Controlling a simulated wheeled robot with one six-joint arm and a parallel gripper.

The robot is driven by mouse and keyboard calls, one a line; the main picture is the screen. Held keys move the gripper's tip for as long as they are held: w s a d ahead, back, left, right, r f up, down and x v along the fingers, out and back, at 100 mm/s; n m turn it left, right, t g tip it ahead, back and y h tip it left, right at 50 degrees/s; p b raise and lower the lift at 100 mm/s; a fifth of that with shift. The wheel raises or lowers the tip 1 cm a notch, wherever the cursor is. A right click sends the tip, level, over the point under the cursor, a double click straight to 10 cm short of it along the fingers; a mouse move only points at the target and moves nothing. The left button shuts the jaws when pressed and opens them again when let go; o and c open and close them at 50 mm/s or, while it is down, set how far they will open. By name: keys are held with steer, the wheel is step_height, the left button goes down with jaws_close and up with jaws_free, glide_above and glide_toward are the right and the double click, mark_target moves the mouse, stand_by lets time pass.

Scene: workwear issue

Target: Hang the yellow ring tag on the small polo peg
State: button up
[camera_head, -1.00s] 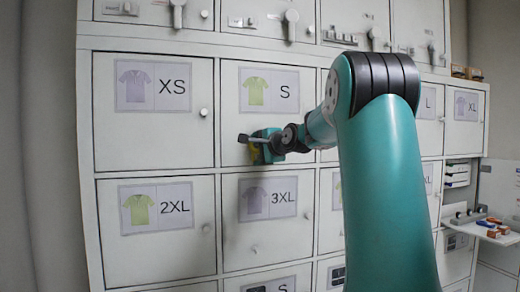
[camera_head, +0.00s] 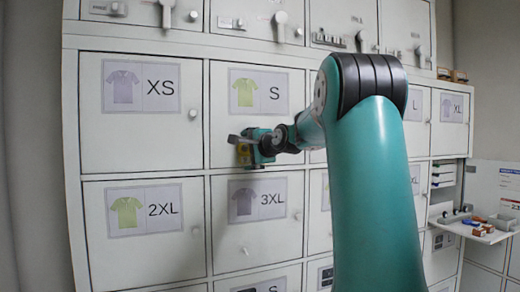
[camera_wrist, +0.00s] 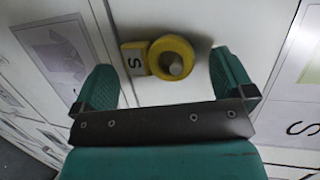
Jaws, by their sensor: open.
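The yellow ring tag (camera_wrist: 158,58) is a round ring with a small square plate marked S. In the wrist view the ring is around a pale round peg (camera_wrist: 176,66) on a white door, the plate to its left. My gripper (camera_wrist: 168,85) is open, one finger on each side of the ring, with visible gaps to both. In the head view my gripper (camera_head: 246,148) is at the lower part of the S polo door (camera_head: 222,128), which bears a yellow-green shirt picture. A little of the yellow tag (camera_head: 243,156) shows there; the peg is hidden.
The XS door (camera_head: 100,145) is to the left; the 2XL door (camera_head: 150,255) and 3XL door (camera_head: 225,232) are below, each with a protruding knob. Levers line the top row (camera_head: 279,25). A small shelf (camera_head: 470,232) with items sticks out at the right.

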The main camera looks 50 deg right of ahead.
steer(key=b+v, duration=0.5)
steer(key=v, duration=1.2)
steer(key=w+a+f+n+g+y, duration=0.2)
steer(key=w+a+f+n+y, duration=0.45)
steer(key=a, duration=0.55)
steer(key=a+f+n+g+y, duration=0.3)
steer(key=a+f+n+g, duration=0.35)
steer(key=a+f, duration=0.75)
steer(key=s+a+f+n+g, duration=0.3)
steer(key=s+a+f+n, duration=0.2)
steer(key=s+a+n, duration=0.2)
steer(key=s+a+f+n+g+b, duration=0.1)
steer(key=s+a+f+n+g, duration=0.2)
steer(key=s+a+f+n, duration=0.3)
steer(key=s+a+n, duration=0.2)
steer(key=s+a, duration=0.1)
steer(key=s, duration=0.2)
steer(key=shift+s+f+n+h, duration=0.2)
steer(key=shift+s+n+h, duration=0.05)
steer(key=shift+n+h, duration=0.1)
